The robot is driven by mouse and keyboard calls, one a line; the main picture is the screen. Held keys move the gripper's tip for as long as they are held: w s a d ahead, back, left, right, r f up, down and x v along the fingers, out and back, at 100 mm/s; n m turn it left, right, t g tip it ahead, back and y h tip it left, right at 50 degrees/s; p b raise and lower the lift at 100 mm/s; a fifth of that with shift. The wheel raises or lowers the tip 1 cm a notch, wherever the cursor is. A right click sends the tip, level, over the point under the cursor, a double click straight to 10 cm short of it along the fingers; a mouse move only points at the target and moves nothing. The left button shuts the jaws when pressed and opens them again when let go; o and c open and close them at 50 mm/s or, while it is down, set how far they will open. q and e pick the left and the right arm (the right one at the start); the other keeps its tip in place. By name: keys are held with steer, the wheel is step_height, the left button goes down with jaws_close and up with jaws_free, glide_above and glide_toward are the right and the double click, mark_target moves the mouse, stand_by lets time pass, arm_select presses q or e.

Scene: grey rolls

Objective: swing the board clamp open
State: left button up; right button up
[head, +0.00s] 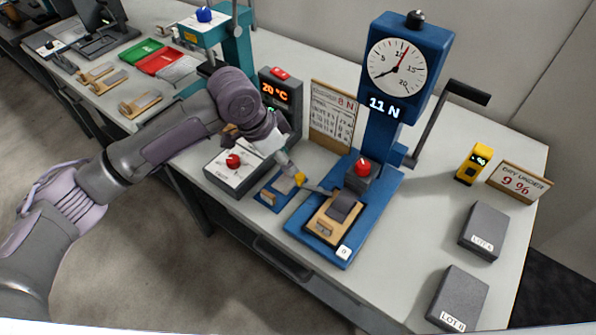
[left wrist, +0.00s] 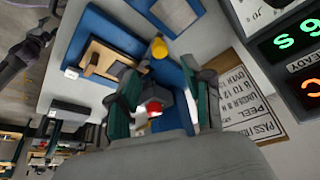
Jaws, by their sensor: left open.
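The board clamp is a lever with a yellow tip (head: 300,178) on the tester's blue base (head: 378,205). Its grey bar runs right towards the wooden board (head: 322,226), which carries a dark grey strip (head: 344,206). My left gripper (head: 284,158) is open, just above and left of the yellow tip. In the left wrist view the fingers with green pads (left wrist: 165,98) are apart. The yellow tip (left wrist: 159,47) shows beyond them, not clearly between them. A dark arm part, seemingly my right gripper (left wrist: 40,36), is at that view's left edge; its jaws are unclear.
The blue tester column has a dial (head: 397,67), a red knob (head: 362,167) and a black crank (head: 468,92). A control box (head: 235,165) and a small blue plate (head: 277,188) stand left. Grey blocks (head: 485,230) lie right.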

mark_target(300, 176)
arm_select(q)
steer(key=x, duration=0.8)
steer(key=shift+d, duration=0.1)
steer(key=shift+c, duration=0.2)
steer(key=shift+p, duration=0.35)
jaws_close()
